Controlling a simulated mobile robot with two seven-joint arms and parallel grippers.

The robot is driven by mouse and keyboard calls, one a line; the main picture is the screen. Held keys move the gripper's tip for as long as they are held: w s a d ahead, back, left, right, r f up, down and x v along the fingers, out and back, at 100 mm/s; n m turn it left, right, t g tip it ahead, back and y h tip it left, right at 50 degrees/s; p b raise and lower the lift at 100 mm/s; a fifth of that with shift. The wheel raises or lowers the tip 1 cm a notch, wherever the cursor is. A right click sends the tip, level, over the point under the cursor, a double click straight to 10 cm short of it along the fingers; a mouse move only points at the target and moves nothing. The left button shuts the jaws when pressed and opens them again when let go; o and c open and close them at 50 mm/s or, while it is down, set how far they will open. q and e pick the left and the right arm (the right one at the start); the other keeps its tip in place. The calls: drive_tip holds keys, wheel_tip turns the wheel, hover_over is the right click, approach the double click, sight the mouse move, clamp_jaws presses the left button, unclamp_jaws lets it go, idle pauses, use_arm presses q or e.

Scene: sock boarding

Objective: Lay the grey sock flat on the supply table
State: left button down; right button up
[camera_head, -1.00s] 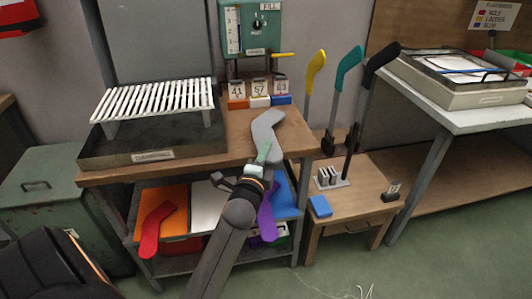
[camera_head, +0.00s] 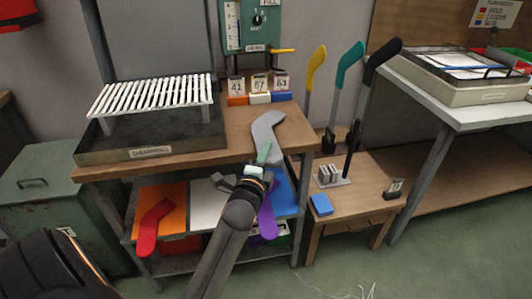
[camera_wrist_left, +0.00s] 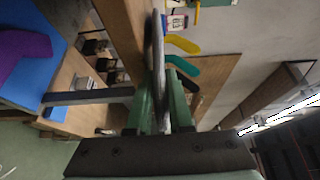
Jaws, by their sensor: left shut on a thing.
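The grey sock (camera_head: 265,131) is over the front right part of the wooden supply table (camera_head: 225,143) in the head view, its bent end toward the back. My left gripper (camera_head: 264,154), with green fingers, is shut on its near end at the table's front edge. In the left wrist view the grey sock (camera_wrist_left: 158,50) shows edge-on as a thin strip between the green fingers (camera_wrist_left: 160,100), alongside the table top (camera_wrist_left: 122,35). I cannot tell whether its whole length touches the table. My right gripper is not in view.
A slatted white rack (camera_head: 155,95) stands on the table's left. Small numbered blocks (camera_head: 259,97) are behind the sock. Red (camera_head: 150,228) and purple (camera_head: 267,215) socks lie on the shelf below. Yellow, teal and black upright forms (camera_head: 345,75) stand to the right.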

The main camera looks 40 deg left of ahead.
use_arm(q)
drive_tip(key=c, duration=0.7)
unclamp_jaws()
drive_tip(key=shift+c, duration=0.2)
drive_tip(key=shift+o, duration=0.3)
drive_tip(key=shift+o, duration=1.4)
drive_tip(key=shift+f, duration=0.2)
drive_tip(key=shift+f, duration=0.35)
